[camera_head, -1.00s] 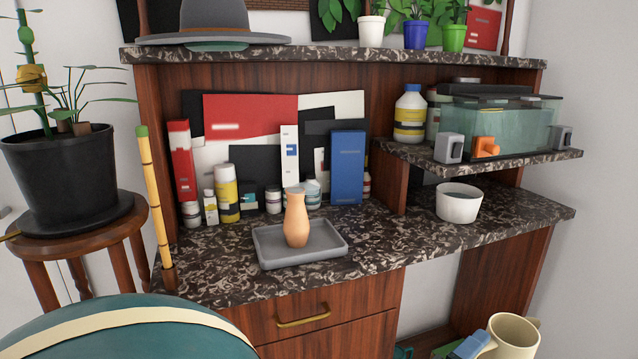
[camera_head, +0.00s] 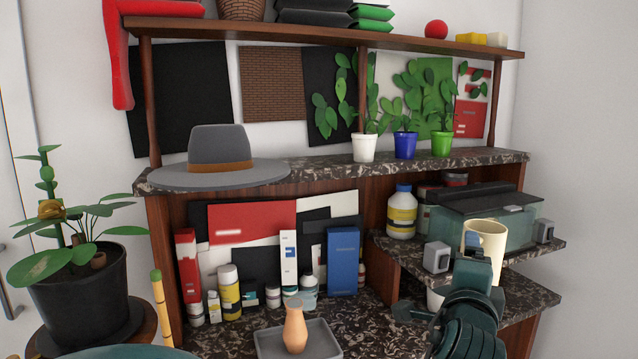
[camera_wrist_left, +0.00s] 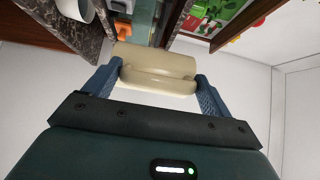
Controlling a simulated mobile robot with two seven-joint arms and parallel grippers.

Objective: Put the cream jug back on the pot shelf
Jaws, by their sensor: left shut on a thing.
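The cream jug (camera_head: 488,240) is held in front of the right side of the shelves, below the pot shelf (camera_head: 325,169). My left gripper (camera_head: 474,242) is shut on it; the gripper's dark arm rises from the lower right. In the left wrist view the jug (camera_wrist_left: 155,68) lies between the two blue fingers of the gripper (camera_wrist_left: 156,77). The pot shelf is a dark marbled board. A white pot (camera_head: 364,148), a blue pot (camera_head: 405,146) and a green pot (camera_head: 441,145) stand on it towards the right. My right gripper is not in view.
A grey hat (camera_head: 218,150) fills the left of the pot shelf. A wooden board (camera_head: 330,33) runs above. A glass tank (camera_head: 522,240) stands behind the jug on a lower ledge, with a yellow-labelled bottle (camera_head: 402,213) beside it. Free marbled surface shows between hat and white pot.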

